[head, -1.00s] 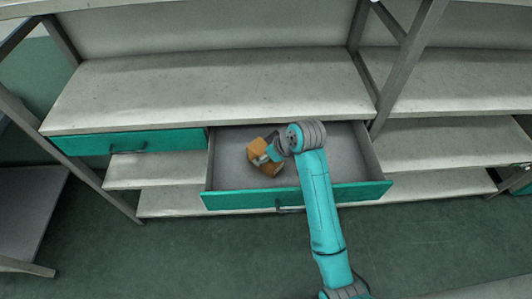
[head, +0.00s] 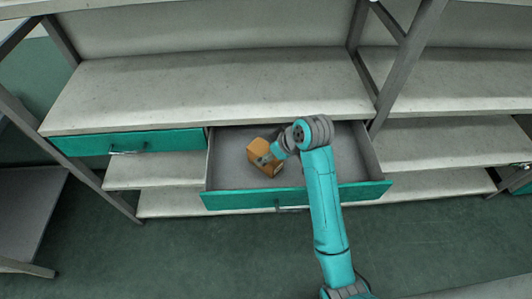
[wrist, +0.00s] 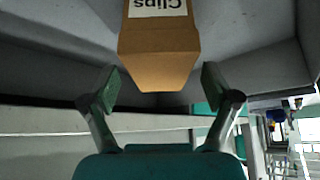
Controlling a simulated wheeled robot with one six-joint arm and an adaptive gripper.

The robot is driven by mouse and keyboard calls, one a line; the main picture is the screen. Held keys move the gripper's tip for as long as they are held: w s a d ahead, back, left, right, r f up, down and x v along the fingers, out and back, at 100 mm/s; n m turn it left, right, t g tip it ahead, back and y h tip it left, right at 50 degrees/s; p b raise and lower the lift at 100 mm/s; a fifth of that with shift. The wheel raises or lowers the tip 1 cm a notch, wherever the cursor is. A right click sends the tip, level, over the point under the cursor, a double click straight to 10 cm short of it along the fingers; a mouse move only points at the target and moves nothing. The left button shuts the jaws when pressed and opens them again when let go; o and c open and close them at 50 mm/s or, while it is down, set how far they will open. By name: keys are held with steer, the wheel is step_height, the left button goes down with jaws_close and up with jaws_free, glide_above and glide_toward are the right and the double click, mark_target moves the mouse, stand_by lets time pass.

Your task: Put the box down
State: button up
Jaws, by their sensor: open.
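The box (head: 265,157) is a small orange-brown carton inside the open teal drawer (head: 240,199), left of its middle. In the wrist view the box (wrist: 158,42) carries a white label reading "Clips", seen upside down. My gripper (wrist: 160,88) is open, its two green-padded fingers on either side of and just short of the box's near end, with gaps showing. In the head view my gripper (head: 270,157) is at the box's right side, partly hidden by my wrist.
The drawer hangs out below a grey worktop (head: 220,85). A shut teal drawer (head: 135,142) is to the left. Grey shelves (head: 445,143) and a slanted metal post (head: 400,65) stand to the right. The drawer floor right of my wrist looks clear.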

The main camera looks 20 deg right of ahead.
steer(key=v, duration=0.9)
steer(key=shift+s+d, duration=0.1)
